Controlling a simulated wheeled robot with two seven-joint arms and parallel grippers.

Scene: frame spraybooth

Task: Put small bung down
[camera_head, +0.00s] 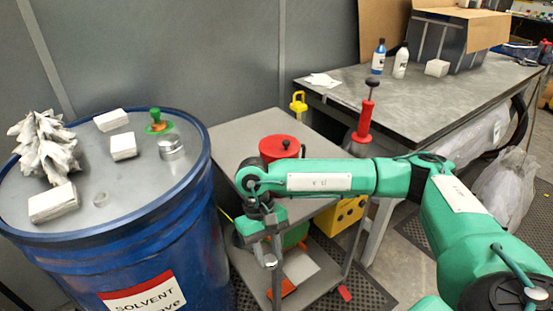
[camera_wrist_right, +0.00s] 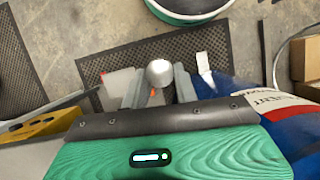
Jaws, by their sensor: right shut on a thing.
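The small bung (camera_wrist_right: 160,73) is a round, silvery piece held between the two fingers of my right gripper (camera_wrist_right: 166,84) in the right wrist view. In the head view my right gripper (camera_head: 270,262) hangs down in front of the cart, right of the blue drum, with the silvery bung (camera_head: 269,260) at its fingertips. It is apart from the drum top. A larger silver cap (camera_head: 171,148) stands on the drum top (camera_head: 100,165). A small round silvery spot (camera_head: 101,200) shows near the drum's front; I cannot tell what it is. My left gripper is not in view.
On the drum lie white blocks (camera_head: 123,146), crumpled rags (camera_head: 45,147) and a green-orange fitting (camera_head: 157,122). The grey cart (camera_head: 240,135) holds a red can (camera_head: 279,148). A workbench (camera_head: 420,100) stands behind. The drum's front middle is mostly bare.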

